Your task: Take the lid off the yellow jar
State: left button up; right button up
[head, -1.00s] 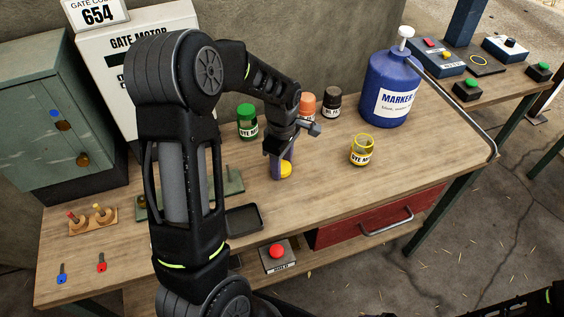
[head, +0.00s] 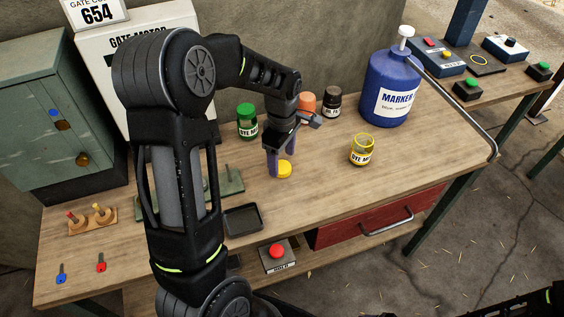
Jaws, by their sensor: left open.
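The yellow jar (head: 361,150) stands upright on the workbench, right of my left gripper; its top is open, with no lid on it. A yellow lid (head: 285,169) lies on the bench top, at the fingertips of my left gripper (head: 280,168). The gripper is open and points down, with its fingers just behind and beside the lid. Whether a finger touches the lid I cannot tell. My right gripper is not in view; only a dark part of my own shows at the bottom right corner.
A green jar (head: 247,121), an orange jar (head: 305,107) and a dark jar (head: 332,103) stand behind the gripper. A large blue marker bottle (head: 390,88) stands behind the yellow jar. A black tray (head: 243,219) lies front left. The bench's right front is clear.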

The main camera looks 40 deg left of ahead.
aim_at(282, 167)
pick_arm(q)
notch_tip(282, 167, up, 10)
jog(key=shift+f+b, duration=0.15)
jog(key=shift+b, duration=0.15)
dwell(0.8)
